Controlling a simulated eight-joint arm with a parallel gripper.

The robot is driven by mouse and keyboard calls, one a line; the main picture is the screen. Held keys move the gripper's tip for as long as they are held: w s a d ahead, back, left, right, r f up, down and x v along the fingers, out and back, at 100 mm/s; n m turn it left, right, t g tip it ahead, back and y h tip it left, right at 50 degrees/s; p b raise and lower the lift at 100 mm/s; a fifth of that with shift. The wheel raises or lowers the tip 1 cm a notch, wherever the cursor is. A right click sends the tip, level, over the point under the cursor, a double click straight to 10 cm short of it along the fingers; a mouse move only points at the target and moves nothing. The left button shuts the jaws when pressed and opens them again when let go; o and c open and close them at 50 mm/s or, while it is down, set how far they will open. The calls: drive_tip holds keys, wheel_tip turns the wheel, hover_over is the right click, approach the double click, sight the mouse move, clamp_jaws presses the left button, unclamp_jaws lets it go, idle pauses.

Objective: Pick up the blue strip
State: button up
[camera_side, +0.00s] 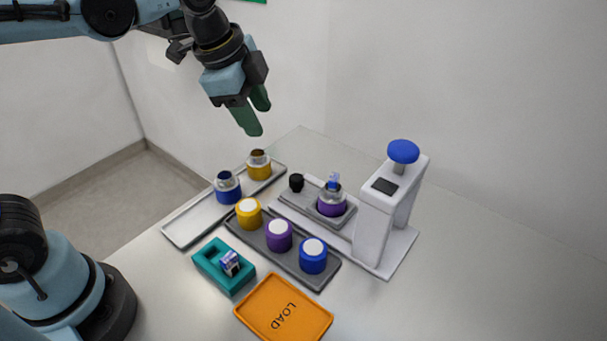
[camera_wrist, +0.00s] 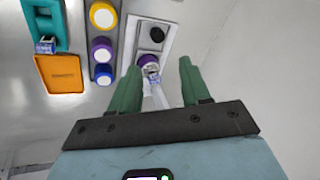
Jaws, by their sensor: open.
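My gripper (camera_side: 257,119) is open and empty, high above the table at the back, its green fingers apart. They also show spread in the wrist view (camera_wrist: 158,70). A small blue-and-white piece (camera_side: 230,262) sits in the teal holder (camera_side: 212,279); it also shows in the wrist view (camera_wrist: 45,46). Another small blue-and-clear piece (camera_side: 333,182) stands up from the open purple jar (camera_side: 331,204) by the white press. I cannot tell for sure which of these is the blue strip. My gripper touches neither.
A white press (camera_side: 373,229) with a blue knob stands at right. A dark rack (camera_side: 297,268) holds yellow, purple and blue white-topped jars. A silver tray (camera_side: 188,230) holds open blue and yellow jars. An orange LOAD tray (camera_side: 303,327) lies in front. The table's right is clear.

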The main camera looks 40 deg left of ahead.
drive_tip(key=w+d+r+m+g, duration=0.1)
drive_tip(key=w+d+m+g, duration=0.1)
drive_tip(key=w+d+m, duration=0.45)
drive_tip(key=m+g, duration=0.2)
drive_tip(key=m, duration=1)
hover_over(334, 177)
drive_tip(key=shift+y, duration=0.3)
drive_tip(key=f, duration=0.6)
drive_tip(key=shift+w+d+f, duration=0.1)
drive_tip(key=shift+w+f, duration=0.2)
drive_tip(key=shift+s+f, duration=0.15)
drive_tip(key=shift+f, duration=1.35)
drive_tip(key=shift+s+f, duration=0.15)
drive_tip(key=shift+f, duration=1.3)
clamp_jaws()
